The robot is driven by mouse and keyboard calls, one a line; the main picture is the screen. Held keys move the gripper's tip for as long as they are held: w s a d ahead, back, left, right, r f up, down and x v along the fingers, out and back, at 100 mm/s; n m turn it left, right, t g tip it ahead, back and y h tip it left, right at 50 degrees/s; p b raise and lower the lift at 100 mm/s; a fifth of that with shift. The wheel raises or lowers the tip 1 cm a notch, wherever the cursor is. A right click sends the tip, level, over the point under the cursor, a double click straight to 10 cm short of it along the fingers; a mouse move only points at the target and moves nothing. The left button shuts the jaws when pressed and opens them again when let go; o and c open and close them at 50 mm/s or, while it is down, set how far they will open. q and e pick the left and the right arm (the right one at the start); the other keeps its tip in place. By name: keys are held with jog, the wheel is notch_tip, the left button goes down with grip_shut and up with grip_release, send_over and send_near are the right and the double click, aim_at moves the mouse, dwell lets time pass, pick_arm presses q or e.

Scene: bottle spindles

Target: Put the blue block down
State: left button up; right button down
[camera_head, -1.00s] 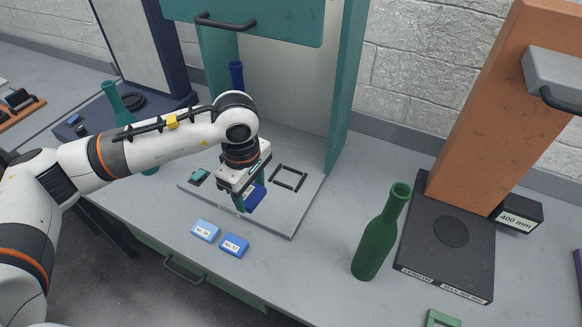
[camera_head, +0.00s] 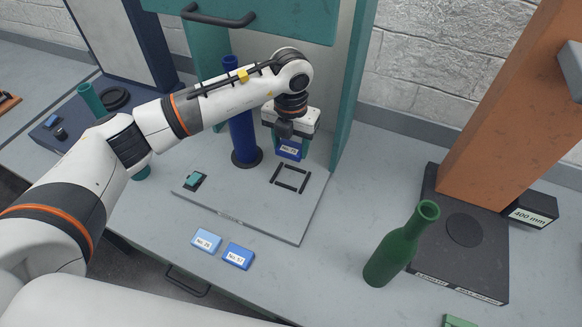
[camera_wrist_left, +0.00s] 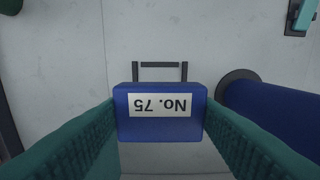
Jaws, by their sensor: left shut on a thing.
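A dark blue block (camera_head: 289,153) labelled "No. 75" is held between the fingers of my left gripper (camera_head: 290,146). It also shows in the left wrist view (camera_wrist_left: 160,113), with its label upside down and a teal finger on each side. The block is above the light grey board (camera_head: 262,224), close to a black square outline (camera_head: 291,178). In the left wrist view part of the outline (camera_wrist_left: 160,65) shows just beyond the block, and the block hides the rest. The gap under the block is hard to judge. My right gripper is not in view.
A dark blue bottle (camera_head: 241,135) on a round base stands left of the gripper. Two lighter blue blocks, No. 28 (camera_head: 206,240) and No. 57 (camera_head: 238,256), lie in front of the board. A green bottle (camera_head: 398,250) stands to the right. Teal cabinet walls (camera_head: 352,90) flank the board.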

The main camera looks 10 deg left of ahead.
pick_arm(q)
notch_tip(320, 180, down, 4)
jog(key=shift+f+p, duration=0.25)
jog(key=shift+p, duration=0.3)
notch_tip(320, 180, down, 4)
jog(key=shift+r+p, duration=0.2)
jog(key=shift+p, duration=0.3)
jog(key=shift+f, duration=0.15)
jog(key=shift+f+b, duration=0.55)
jog(key=shift+b, duration=0.15)
jog(key=o, duration=1)
jog(key=shift+r, duration=0.1)
jog(key=shift+r, duration=0.1)
